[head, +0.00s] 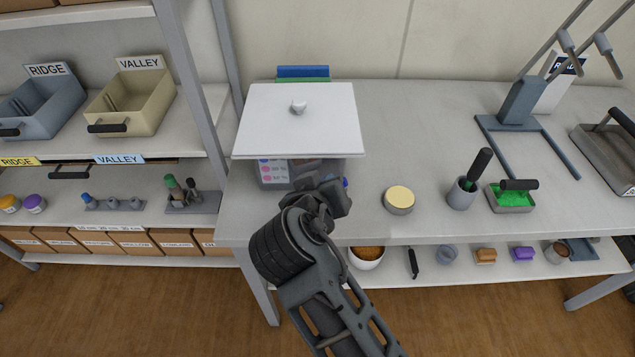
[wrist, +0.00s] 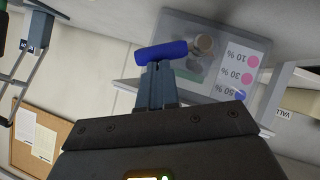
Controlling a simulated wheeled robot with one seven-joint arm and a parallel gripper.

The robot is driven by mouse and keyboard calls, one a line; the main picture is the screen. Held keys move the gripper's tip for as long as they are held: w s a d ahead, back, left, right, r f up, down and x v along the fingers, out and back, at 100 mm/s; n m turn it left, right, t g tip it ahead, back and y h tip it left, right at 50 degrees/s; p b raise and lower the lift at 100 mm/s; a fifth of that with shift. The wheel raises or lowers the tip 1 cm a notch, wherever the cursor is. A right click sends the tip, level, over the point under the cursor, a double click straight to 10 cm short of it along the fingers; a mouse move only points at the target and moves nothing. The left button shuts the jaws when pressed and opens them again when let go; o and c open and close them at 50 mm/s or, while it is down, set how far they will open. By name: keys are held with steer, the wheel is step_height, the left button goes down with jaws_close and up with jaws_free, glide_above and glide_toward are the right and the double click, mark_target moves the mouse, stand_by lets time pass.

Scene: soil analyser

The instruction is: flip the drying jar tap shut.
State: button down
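The drying jar is a clear-sided box with a white lid (head: 300,118) and a round knob, at the left end of the bench. Its front shows in the wrist view with a humidity card (wrist: 238,75) of coloured dots. The tap has a blue bar handle (wrist: 160,52), lying nearly crosswise just beyond my fingertips in the wrist view. Only a bit of blue (head: 345,183) shows beside my gripper in the head view. My gripper (head: 328,192) is in front of the jar, fingers (wrist: 157,72) together. I cannot tell whether they touch the handle.
A round cream-topped tin (head: 399,198), a cup with a black-handled tool (head: 462,192) and a green-filled tray (head: 512,197) stand to the right on the bench. A metal shelf post (head: 203,85) rises to the left. The bench's middle back is clear.

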steer(key=d+m+y, duration=0.1)
steer(key=d+f+m+y, duration=0.1)
steer(key=shift+f+y, duration=0.3)
steer(key=shift+y, duration=0.1)
steer(key=shift+f, duration=0.2)
steer(key=shift+d+f, duration=0.2)
steer(key=shift+f, duration=0.05)
stand_by(0.4)
